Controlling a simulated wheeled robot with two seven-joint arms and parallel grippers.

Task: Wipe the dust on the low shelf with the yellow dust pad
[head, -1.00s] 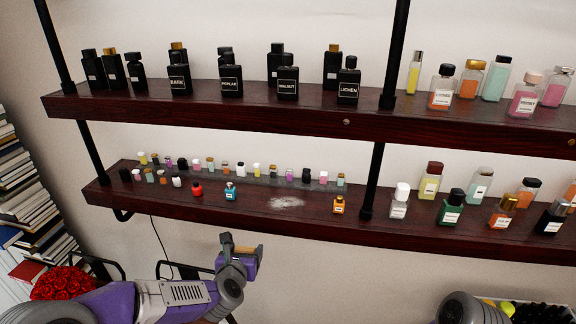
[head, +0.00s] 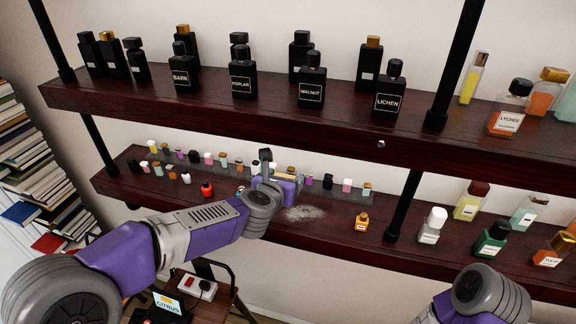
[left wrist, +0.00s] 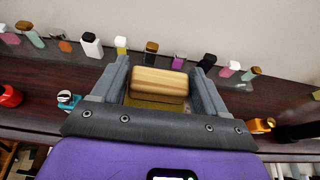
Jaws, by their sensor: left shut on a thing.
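The dust is a pale grey patch (head: 305,213) on the low shelf (head: 335,229), between the teal bottle and the orange bottle. My left gripper (head: 281,178) is at the low shelf, just behind and left of the dust in the picture. It is shut on the yellow dust pad. In the left wrist view the pad shows a tan block-like handle (left wrist: 158,83) between the two fingers, with a yellow part (left wrist: 150,103) below it. Whether the pad touches the shelf is hidden. My right gripper is out of view; only part of that arm shows at lower right.
A red bottle (head: 207,189) and a teal bottle (left wrist: 68,100) stand left of the gripper. An orange bottle (head: 362,221) stands right of the dust. A row of small bottles lines the back. The upper shelf (head: 215,104) with black bottles overhangs; a black post (head: 403,212) stands right.

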